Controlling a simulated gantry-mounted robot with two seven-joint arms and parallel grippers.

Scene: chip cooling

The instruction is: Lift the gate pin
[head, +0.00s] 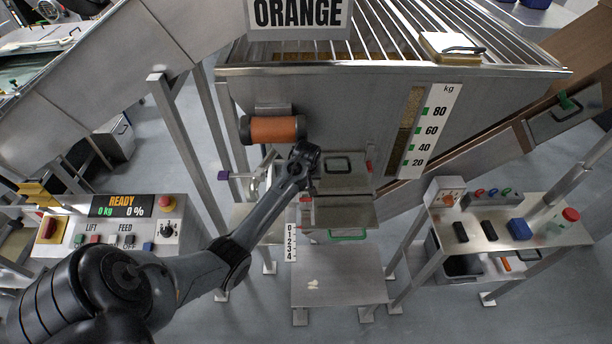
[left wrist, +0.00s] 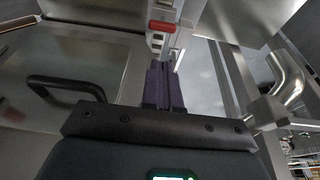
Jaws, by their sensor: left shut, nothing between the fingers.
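A red-headed piece that looks like the gate pin (left wrist: 162,26) sits in a pale slotted bracket (left wrist: 156,42) at the top of the left wrist view. In the head view, small red parts show beside the gate housing, and I cannot tell which is the pin. My left gripper (left wrist: 165,68) is shut and empty, its dark purple fingers pointing at the bracket, just short of the red head in the picture. In the head view, my left wrist is in front of the steel gate housing (head: 345,208) and hides part of it. My right gripper is not in view.
A black handle (left wrist: 66,88) on a steel panel is left of the fingers. A bent steel pipe (left wrist: 290,78) is at right. The head view shows an orange roller (head: 274,130), a 0–4 scale (head: 291,242), a green handle (head: 347,235) and a lower steel shelf (head: 345,288).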

